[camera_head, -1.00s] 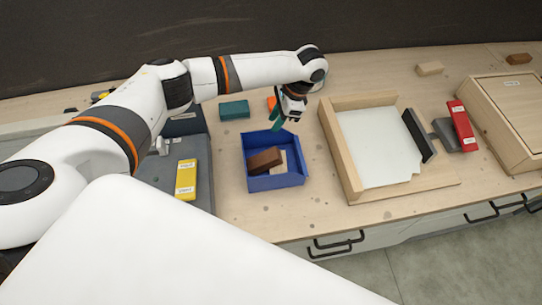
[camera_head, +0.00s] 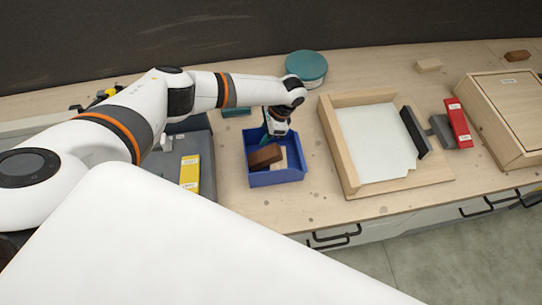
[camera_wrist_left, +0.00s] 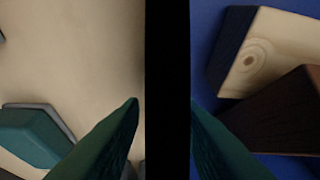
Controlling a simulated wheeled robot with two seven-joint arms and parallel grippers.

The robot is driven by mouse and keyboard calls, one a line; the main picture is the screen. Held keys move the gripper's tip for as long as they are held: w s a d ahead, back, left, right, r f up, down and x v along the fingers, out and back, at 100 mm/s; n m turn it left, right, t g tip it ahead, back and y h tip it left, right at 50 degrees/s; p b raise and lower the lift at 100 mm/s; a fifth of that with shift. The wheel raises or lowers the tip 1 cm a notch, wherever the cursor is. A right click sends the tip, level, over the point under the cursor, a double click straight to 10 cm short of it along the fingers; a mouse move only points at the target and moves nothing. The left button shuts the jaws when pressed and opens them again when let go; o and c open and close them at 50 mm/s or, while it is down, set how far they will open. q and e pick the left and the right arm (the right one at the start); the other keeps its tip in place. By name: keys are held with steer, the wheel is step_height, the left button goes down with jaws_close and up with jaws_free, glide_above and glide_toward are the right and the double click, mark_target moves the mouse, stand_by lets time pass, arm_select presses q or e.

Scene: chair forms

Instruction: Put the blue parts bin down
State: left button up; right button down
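The blue parts bin (camera_head: 290,176) sits on the wooden worktop in the head view, with a brown block (camera_head: 265,156) and a pale wood block (camera_head: 281,160) inside. My left gripper (camera_head: 272,138) is at the bin's back wall, pointing down. In the left wrist view its two green fingers (camera_wrist_left: 163,103) stand on either side of a dark band, which looks like the bin wall. A small gap shows beside the left finger, so it looks open around the wall. The blue bin floor (camera_wrist_left: 204,35) shows right of the band. My right gripper is out of view.
A teal block (camera_head: 236,110) and a round teal container (camera_head: 306,68) stand behind the bin. A grey case with a yellow box (camera_head: 189,172) is at left. A wooden tray frame (camera_head: 340,160) stands close on the right. Bare worktop lies in front of the bin.

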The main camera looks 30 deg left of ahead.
arm_select(q)
jaws_close()
steer(key=shift+r, duration=0.15)
